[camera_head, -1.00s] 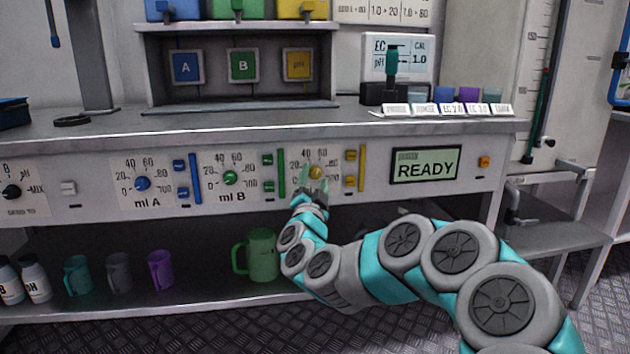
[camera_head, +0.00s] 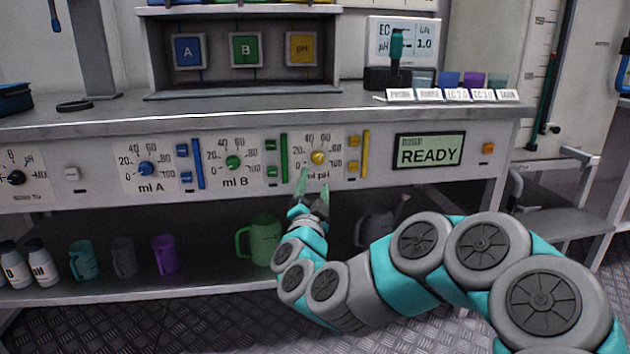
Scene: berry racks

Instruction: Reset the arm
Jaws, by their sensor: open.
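My gripper (camera_head: 314,183) is open and empty, its two green fingers pointing up in front of the lower edge of the control panel (camera_head: 380,160). It is just below the yellow pH knob (camera_head: 318,157), and a small gap shows between fingertips and knob. My arm reaches in from the lower right, bent low in front of the bench. The green ml B knob (camera_head: 233,163) and blue ml A knob (camera_head: 146,169) are to the left of it.
A display (camera_head: 429,150) reads READY. The lower shelf (camera_head: 150,285) holds a green jug (camera_head: 262,241), a purple mug (camera_head: 164,255) and other vessels behind and left of my arm. Small colored cups stand behind labels on the bench top (camera_head: 250,107). Open floor lies below.

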